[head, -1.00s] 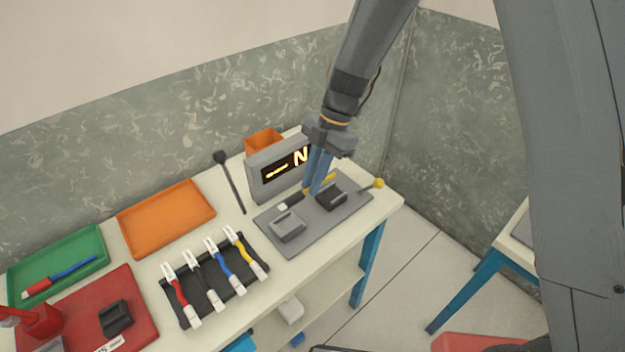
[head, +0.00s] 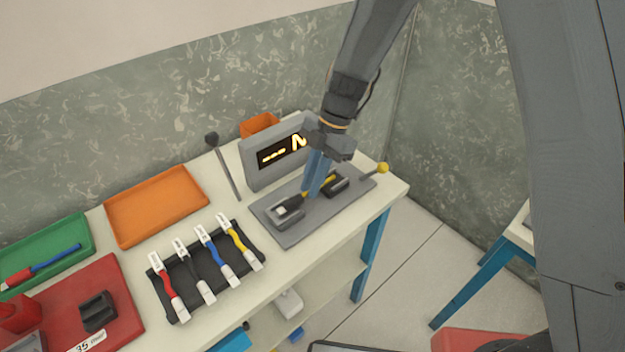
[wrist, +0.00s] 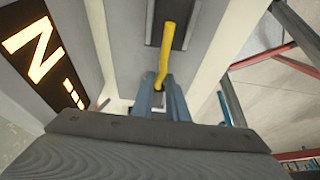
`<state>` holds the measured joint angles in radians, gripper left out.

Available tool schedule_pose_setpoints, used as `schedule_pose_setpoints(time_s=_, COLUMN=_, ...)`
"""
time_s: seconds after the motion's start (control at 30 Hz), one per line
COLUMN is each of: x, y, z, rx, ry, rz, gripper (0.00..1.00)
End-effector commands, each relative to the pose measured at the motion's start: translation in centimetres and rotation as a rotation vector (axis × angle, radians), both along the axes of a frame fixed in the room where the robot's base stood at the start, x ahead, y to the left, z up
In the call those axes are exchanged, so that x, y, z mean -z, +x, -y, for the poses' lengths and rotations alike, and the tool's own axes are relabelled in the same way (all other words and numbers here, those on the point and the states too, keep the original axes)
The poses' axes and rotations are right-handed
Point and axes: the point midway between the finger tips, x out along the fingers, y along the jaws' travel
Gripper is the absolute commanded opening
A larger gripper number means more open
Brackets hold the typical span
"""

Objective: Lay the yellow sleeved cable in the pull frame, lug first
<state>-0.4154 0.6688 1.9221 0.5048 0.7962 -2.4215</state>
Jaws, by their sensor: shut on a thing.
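The yellow sleeved cable (head: 329,182) has a dark sleeve and a pale lug at its left end. It also shows in the wrist view (wrist: 165,50) as a yellow length. My gripper (head: 313,191) has its blue fingers shut on its middle, over the pull frame (head: 310,228). The pull frame is a grey plate with two blocks. The lug end is at the left block (head: 288,221), and the yellow length reaches the right block (head: 338,188). I cannot tell how deep either end sits. The fingers hide the middle of the cable.
A grey display (head: 250,165) stands behind the frame. A yellow-knobbed lever (head: 383,168) is at its right. A black rack (head: 182,305) with several cables, an orange tray (head: 125,235), a green tray (head: 75,232) and a red board (head: 122,300) are to the left.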

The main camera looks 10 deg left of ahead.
Motion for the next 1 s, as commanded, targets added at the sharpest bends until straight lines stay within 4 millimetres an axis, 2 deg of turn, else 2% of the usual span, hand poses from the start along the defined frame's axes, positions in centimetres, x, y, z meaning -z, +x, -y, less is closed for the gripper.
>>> schedule_pose_setpoints(time_s=0.37, x=0.3, y=0.0, z=0.0, rx=0.0, ry=0.001, rz=0.001, gripper=0.0)
schedule_pose_setpoints(time_s=0.4, x=0.3, y=0.0, z=0.0, rx=0.0, ry=0.001, rz=0.001, gripper=0.19)
schedule_pose_setpoints(time_s=0.5, x=0.3, y=0.0, z=0.0, rx=0.0, ry=0.0, rz=0.0, gripper=0.35)
schedule_pose_setpoints(time_s=0.83, x=0.2, y=0.1, z=0.1, rx=0.001, ry=0.0, rz=0.0, gripper=0.35)
schedule_pose_setpoints(time_s=1.0, x=-1.6, y=0.8, z=0.5, rx=0.002, ry=0.002, rz=0.005, gripper=0.35)
